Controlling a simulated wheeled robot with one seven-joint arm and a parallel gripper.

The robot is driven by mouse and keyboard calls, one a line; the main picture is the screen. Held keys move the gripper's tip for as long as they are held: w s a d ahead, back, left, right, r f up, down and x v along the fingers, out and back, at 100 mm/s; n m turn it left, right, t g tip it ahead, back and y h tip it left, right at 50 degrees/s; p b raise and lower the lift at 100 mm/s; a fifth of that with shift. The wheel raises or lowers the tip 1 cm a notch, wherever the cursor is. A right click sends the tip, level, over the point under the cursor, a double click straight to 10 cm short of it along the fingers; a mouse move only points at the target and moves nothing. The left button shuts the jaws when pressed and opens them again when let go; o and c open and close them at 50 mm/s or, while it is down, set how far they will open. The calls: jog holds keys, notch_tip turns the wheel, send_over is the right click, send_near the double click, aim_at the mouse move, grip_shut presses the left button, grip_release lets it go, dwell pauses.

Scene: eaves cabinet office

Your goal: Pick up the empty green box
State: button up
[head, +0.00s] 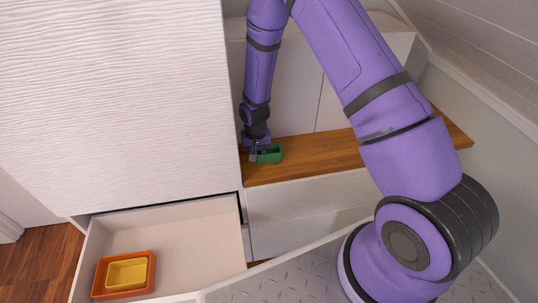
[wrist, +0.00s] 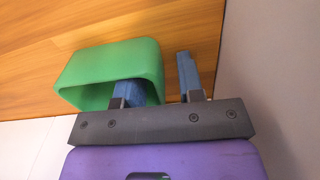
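The green box (head: 270,154) sits on the wooden top (head: 318,155) near its left end, beside the tall white cabinet. In the wrist view the green box (wrist: 112,62) has its opening facing my gripper (wrist: 158,72), and what I see of the inside is empty. One blue finger reaches into the box and its tip is partly hidden by the wall. The other finger is outside, to the right. The near wall lies between them, with a visible gap to the outer finger. In the head view my gripper (head: 258,150) is at the box's left side.
A tall white textured cabinet (head: 120,95) stands close left of the box. Below it, an open drawer (head: 195,232) holds an orange box (head: 100,280) with a yellow box (head: 127,273) inside. White drawers are under the wooden top, which is clear to the right of the box.

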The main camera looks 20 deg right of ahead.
jog(key=shift+f, duration=0.35)
grip_shut()
jog(key=shift+r, duration=0.1)
